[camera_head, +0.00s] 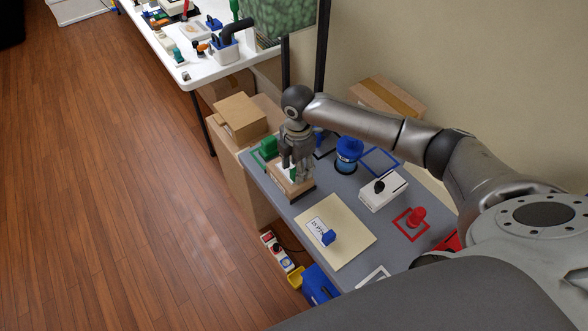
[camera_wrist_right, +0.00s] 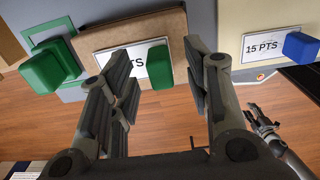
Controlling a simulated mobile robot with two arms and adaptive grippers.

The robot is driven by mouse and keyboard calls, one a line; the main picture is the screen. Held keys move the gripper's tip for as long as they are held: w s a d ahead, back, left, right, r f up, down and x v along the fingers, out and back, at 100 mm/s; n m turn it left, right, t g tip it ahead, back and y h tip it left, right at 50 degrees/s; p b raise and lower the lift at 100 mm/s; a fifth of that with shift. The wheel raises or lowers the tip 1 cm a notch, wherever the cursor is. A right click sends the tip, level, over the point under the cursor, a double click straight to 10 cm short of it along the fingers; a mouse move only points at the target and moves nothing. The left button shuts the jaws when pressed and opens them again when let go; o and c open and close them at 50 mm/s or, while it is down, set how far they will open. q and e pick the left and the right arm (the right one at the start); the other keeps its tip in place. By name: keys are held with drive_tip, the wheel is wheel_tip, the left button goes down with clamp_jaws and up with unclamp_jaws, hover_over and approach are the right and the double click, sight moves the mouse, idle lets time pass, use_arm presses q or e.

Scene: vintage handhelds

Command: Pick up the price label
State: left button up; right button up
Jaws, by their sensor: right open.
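A white label reading "...TS" (camera_wrist_right: 150,58) with a green block (camera_wrist_right: 161,68) at one end lies on a brown board (camera_wrist_right: 112,38) in the right wrist view. My right gripper (camera_wrist_right: 160,88) is open, with its fingers spread on either side of the label; one finger hides part of the text. In the head view the right gripper (camera_head: 296,172) is over the brown board (camera_head: 282,188). Another white label, "15 PTS" (camera_wrist_right: 262,47), with a blue block (camera_wrist_right: 301,47), lies on a cream mat (camera_head: 345,218). A grey hand, apparently my left gripper (camera_wrist_right: 262,122), shows at the right.
On the grey table are a blue cup (camera_head: 348,150), a white box (camera_head: 383,191), a red piece in a red frame (camera_head: 416,217) and a green block (camera_head: 268,147). Cardboard boxes (camera_head: 240,116) stand left of it. The wooden floor (camera_head: 120,190) is open.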

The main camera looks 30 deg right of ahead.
drive_tip(key=shift+f, duration=0.9)
use_arm(q)
drive_tip(key=shift+w+d+r, duration=0.15)
drive_tip(key=shift+w+r, duration=0.15)
drive_tip(key=shift+w, duration=0.05)
use_arm(e)
drive_tip(key=shift+f, duration=0.15)
drive_tip(key=c, duration=0.9)
